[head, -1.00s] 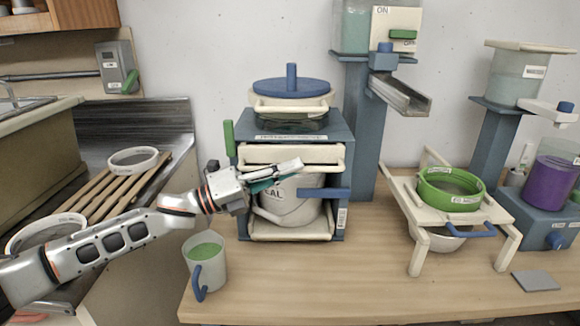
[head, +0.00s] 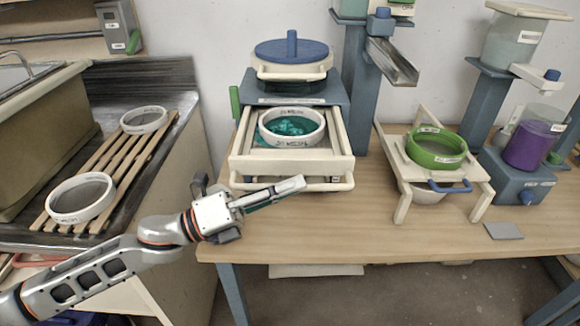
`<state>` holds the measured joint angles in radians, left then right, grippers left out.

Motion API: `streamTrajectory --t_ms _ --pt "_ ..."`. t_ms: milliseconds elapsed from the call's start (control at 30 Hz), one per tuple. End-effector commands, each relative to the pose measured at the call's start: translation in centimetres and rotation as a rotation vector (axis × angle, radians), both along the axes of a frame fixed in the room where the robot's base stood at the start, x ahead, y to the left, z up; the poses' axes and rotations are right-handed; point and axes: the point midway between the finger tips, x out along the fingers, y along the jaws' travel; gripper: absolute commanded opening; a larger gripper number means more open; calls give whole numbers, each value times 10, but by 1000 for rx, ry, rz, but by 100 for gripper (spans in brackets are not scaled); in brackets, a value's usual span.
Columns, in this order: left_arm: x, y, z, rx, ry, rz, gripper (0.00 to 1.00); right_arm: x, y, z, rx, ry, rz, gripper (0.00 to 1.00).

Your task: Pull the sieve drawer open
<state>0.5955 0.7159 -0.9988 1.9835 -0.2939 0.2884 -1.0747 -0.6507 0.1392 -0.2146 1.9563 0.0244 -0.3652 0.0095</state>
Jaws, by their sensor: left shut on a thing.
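The sieve drawer (head: 341,145) is a cream frame pulled out from the blue-grey cabinet (head: 340,91). A white labelled sieve (head: 291,139) with teal lumps in it sits in the drawer. The drawer's cream handle bar (head: 343,184) runs across its front. My left gripper (head: 278,193) is at the left and middle part of this bar, shut on it, and its fingers hide part of the bar. My right gripper is not in view.
A blue-lidded pot (head: 291,50) stands on the cabinet. A green sieve (head: 436,147) rests on a cream stand (head: 398,177) to the right. White sieves (head: 82,198) lie on a slatted rack (head: 108,181) at the left.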

Motion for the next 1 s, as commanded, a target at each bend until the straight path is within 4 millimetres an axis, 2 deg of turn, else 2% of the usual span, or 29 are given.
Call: streamTrajectory --t_ms 200,533,600,633,1000 --pt "-11 0 0 1 0 1 0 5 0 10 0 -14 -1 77" --pt "-11 0 -1 1 0 1 0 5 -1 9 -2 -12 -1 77" --pt "-11 0 -1 1 0 1 22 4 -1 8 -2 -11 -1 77" --pt "-11 0 -1 1 0 1 26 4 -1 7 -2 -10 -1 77" --pt "-11 2 -1 1 0 1 26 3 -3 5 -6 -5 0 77"
